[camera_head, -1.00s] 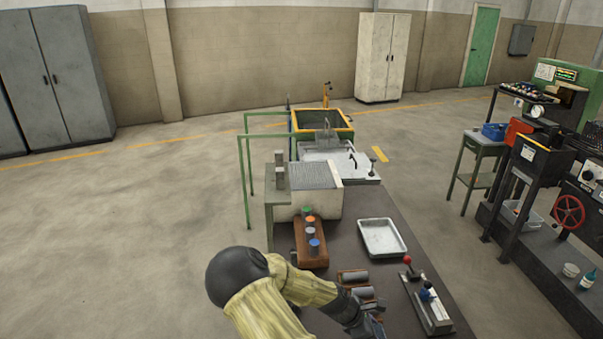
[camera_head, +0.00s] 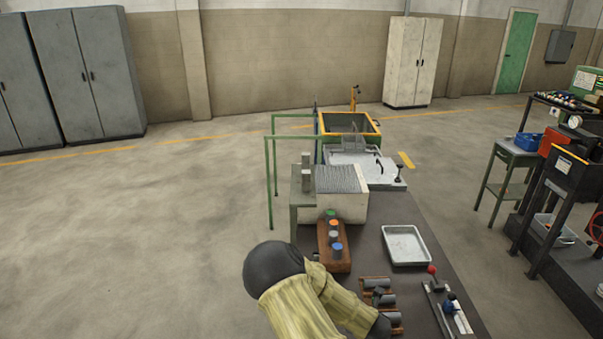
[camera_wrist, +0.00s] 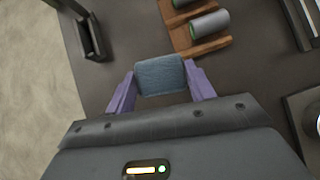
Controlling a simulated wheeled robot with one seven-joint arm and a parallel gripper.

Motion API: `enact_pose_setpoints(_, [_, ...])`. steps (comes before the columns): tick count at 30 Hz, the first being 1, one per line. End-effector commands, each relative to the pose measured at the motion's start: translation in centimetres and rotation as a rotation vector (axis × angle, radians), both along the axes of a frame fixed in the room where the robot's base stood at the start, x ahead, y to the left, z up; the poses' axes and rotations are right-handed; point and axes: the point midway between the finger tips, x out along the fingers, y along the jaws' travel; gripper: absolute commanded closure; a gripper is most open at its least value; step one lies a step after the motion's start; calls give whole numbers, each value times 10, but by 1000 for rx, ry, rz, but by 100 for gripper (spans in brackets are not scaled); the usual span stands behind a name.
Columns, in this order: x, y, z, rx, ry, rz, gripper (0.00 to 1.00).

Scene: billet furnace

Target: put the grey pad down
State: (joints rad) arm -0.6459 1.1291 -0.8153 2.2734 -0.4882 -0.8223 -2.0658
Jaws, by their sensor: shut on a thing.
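In the wrist view, my gripper (camera_wrist: 162,84) has its two purple fingers closed on the sides of a blue-grey pad (camera_wrist: 160,72). The pad is held in front of the palm, over the dark bench top (camera_wrist: 130,30). I cannot tell how high it is above the bench. In the head view my arm reaches down at the bottom edge. The gripper and the pad are out of sight there.
A wooden rack with grey cylinders (camera_wrist: 208,25) lies just beyond the pad and also shows in the head view (camera_head: 378,297). A metal tray (camera_head: 405,245), a wooden block with coloured-top cylinders (camera_head: 333,248) and a red-knobbed lever fixture (camera_head: 447,307) stand on the bench.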

Motion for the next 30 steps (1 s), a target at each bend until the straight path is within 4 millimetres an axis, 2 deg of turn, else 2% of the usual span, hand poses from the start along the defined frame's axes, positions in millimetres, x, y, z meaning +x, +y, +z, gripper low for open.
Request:
enact_pose_setpoints(3, [-6, 17, -2, 0, 1, 112, 71])
enact_pose_setpoints(6, [-8, 23, -2, 0, 0, 154, 71])
enact_pose_setpoints(17, [-7, 24, 0, 0, -2, 159, 71])
enact_pose_setpoints(22, [-7, 24, 17, 1, -2, 158, 71])
enact_pose_setpoints(30, [-7, 24, 59, 1, -2, 158, 71])
